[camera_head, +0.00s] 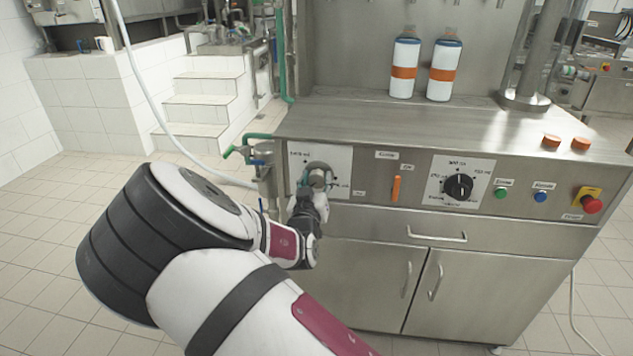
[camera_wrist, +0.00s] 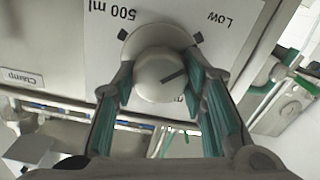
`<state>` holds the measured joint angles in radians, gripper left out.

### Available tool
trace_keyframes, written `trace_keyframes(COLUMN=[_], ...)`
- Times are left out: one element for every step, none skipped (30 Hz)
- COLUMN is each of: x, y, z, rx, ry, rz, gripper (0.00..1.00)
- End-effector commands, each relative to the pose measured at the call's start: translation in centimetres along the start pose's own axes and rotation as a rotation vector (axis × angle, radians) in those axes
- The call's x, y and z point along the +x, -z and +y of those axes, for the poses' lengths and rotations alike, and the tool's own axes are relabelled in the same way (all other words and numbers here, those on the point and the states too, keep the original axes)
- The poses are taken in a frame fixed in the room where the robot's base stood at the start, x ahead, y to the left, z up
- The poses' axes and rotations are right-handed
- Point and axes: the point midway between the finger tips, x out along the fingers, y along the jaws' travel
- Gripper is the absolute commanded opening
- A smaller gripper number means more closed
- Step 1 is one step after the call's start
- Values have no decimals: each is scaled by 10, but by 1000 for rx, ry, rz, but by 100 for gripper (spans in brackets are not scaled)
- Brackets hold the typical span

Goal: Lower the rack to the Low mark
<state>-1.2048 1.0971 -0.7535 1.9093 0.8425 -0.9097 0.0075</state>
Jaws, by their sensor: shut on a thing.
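A round grey knob (camera_wrist: 152,76) sits on a white dial plate (camera_wrist: 108,60) in the wrist view. My gripper (camera_wrist: 160,94) is shut on it, one green-padded finger on each side. The knob's dark pointer line points right and slightly up, towards the right finger, below the Low mark (camera_wrist: 197,37). The 500 ml mark (camera_wrist: 122,34) is at upper left; another label at lower right is partly hidden by the finger. In the head view, my gripper (camera_head: 317,182) is at the left dial plate (camera_head: 334,158) and largely hides the knob. I cannot make out the rack.
To the right on the panel are an orange lever (camera_head: 396,188), a black dial knob (camera_head: 458,187), green and blue buttons, and a red emergency stop (camera_head: 592,205). Pipes with a green handle (camera_head: 250,137) stand close left of my gripper. Two bottles (camera_head: 404,66) stand on the counter.

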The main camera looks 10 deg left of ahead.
Motion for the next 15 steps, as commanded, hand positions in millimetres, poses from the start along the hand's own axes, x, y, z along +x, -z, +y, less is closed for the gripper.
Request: trace_keyframes(x=[-1, -1, -1, -1, -1, -1, -1, -1, -1, 0, 0, -1, -1, -2, -5], y=[-4, -4, -4, -3, -3, -3, -2, -2, -2, -2, -2, -2, -2, -2, -1], z=[-1, -1, -1, -1, 0, 0, 0, 0, 0, 0, 0, 0, 0, 0, -1], rx=[-3, -3, -3, -2, -2, -2, -2, -1, -1, -1, -1, -1, 0, 0, 0], ry=[2, 2, 2, 2, 1, 1, 1, 1, 1, 1, 1, 1, 1, 1, 1], rz=[-9, -9, -8, -7, -7, -6, -6, -5, -5, -5, -4, -4, -4, -4, -4], gripper=[43, 50, 59, 59, 59, 59, 59, 59, 59, 59, 59, 59, 59, 59, 59])
